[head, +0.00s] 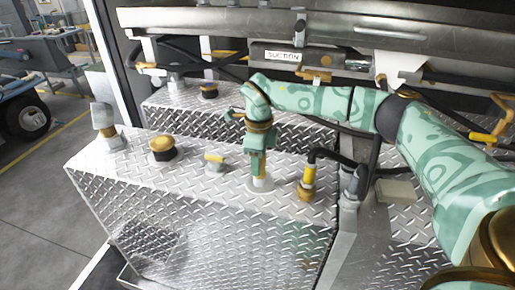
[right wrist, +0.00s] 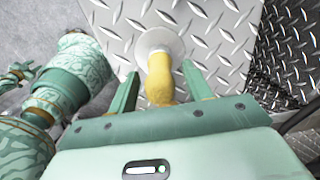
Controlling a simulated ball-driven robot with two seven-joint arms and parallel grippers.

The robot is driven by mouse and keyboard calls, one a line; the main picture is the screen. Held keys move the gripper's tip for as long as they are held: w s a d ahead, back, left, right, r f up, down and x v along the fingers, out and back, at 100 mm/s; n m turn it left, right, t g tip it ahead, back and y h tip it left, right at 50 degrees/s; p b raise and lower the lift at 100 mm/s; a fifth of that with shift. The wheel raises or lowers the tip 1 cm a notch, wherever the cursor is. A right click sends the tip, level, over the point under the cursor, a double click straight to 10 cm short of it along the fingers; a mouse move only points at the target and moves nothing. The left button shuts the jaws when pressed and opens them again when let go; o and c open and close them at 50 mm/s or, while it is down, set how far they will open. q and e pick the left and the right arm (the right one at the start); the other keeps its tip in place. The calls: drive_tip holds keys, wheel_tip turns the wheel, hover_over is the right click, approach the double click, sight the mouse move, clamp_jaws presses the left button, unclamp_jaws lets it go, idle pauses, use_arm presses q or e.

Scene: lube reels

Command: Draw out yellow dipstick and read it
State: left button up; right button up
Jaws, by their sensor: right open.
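My right gripper (head: 259,168) points down over a yellow dipstick handle (head: 261,182) on the top of the diamond-plate tank. In the right wrist view the yellow handle (right wrist: 160,80) stands between the two open green fingers, with a gap on each side. The handle's foot sits in a round pale collar (right wrist: 158,46) on the plate; any rod below is hidden. My left gripper is not in the head view. A small claw-like green shape (right wrist: 16,74) at the left of the right wrist view seems to be it, too small to read.
On the tank top (head: 130,157) stand a black cap with a brass top (head: 163,148), a small yellow-handled valve (head: 214,161) and a yellow fitting with a black hose (head: 308,178). A reel bar labelled SUCTION (head: 283,56) runs behind. Open floor (head: 40,200) lies left.

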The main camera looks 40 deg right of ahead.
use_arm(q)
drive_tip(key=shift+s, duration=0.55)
use_arm(e)
drive_tip(key=shift+f, duration=0.25)
